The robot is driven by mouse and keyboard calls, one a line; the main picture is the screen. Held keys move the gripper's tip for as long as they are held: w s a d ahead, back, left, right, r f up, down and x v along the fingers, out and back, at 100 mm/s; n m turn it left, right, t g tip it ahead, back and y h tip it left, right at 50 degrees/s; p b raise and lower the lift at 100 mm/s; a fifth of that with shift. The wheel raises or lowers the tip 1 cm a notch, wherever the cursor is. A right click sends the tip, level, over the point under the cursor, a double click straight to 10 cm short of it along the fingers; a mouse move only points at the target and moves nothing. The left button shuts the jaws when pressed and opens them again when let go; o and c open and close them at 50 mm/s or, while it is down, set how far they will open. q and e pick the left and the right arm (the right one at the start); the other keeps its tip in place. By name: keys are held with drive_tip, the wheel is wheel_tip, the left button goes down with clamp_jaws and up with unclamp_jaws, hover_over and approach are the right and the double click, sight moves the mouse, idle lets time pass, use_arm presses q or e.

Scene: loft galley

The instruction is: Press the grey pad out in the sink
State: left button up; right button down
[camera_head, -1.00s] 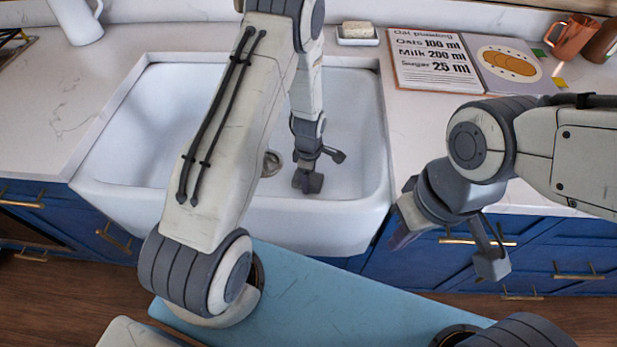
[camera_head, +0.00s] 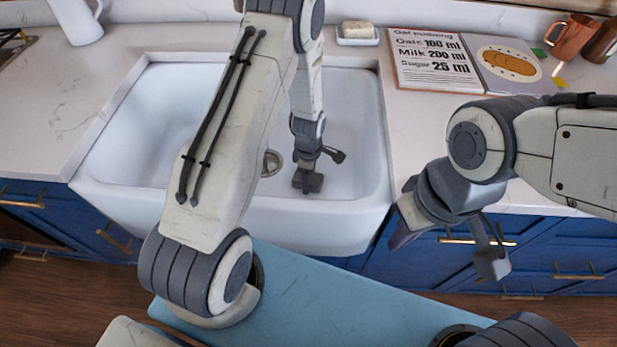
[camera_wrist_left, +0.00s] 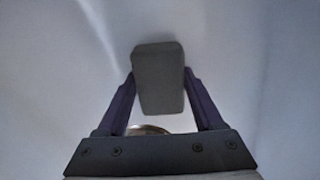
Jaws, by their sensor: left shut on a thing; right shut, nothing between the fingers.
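The grey pad (camera_wrist_left: 159,79) is a small rounded block between the two purple fingers in the left wrist view. My left gripper (camera_head: 308,182) is shut on it, inside the white sink (camera_head: 150,120), low over the basin and near its front wall. In the head view the gripper mostly hides the pad. I cannot tell whether the pad touches the sink floor. The drain (camera_head: 271,162) lies left of the gripper, and its ring (camera_wrist_left: 148,130) shows behind the gripper in the wrist view. My right gripper (camera_head: 448,258) is shut and empty, in front of the drawers right of the sink.
A soap dish with a soap bar (camera_head: 357,30) stands behind the sink. An open recipe book (camera_head: 435,60) and a copper mug (camera_head: 570,36) are at the back right. A white jug (camera_head: 78,20) stands at the back left. The counter left of the sink is mostly clear.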

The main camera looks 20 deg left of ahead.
use_arm(q)
drive_tip(key=shift+s+f, duration=0.1)
drive_tip(key=shift+s, duration=0.05)
wheel_tip(320, 180, up, 10)
drive_tip(key=p, duration=0.8)
idle(0.5)
